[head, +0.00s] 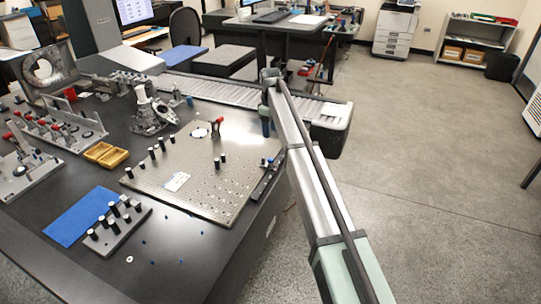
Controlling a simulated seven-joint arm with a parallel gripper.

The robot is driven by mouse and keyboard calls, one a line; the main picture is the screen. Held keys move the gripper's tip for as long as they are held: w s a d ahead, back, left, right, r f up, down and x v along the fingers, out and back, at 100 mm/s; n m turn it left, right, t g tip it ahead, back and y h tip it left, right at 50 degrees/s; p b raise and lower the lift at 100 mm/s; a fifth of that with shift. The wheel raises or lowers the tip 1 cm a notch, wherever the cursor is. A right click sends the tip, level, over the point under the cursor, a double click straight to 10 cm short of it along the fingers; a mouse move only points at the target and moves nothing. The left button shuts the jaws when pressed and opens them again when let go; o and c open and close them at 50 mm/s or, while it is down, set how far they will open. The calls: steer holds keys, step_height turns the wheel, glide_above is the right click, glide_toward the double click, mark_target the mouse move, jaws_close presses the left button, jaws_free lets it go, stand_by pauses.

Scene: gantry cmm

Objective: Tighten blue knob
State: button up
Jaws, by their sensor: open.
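My arm reaches from the lower right to the plate's far right side. My gripper (266,128) hangs at its far end as a small dark shape, open, above the table's right edge; its fingers are too small to make out. A dark rail fixture (265,180) lies along the right edge of the perforated metal plate (225,185). A small bluish part (264,161), which may be the blue knob, sits at its far end, below my gripper in the picture and apart from it. I cannot tell how tight it is.
A red-topped post (217,125) and several black-topped pins stand on the plate. A yellow tray (106,155), a blue mat (84,216) and a pin block (118,224) lie to the left. A conveyor (215,90) runs behind. The floor at right is clear.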

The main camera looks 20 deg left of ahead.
steer(key=n, duration=0.2)
glide_toward(270, 159)
step_height(270, 159, down, 8)
steer(key=shift+d+f, duration=0.1)
stand_by(0.6)
jaws_close()
stand_by(0.4)
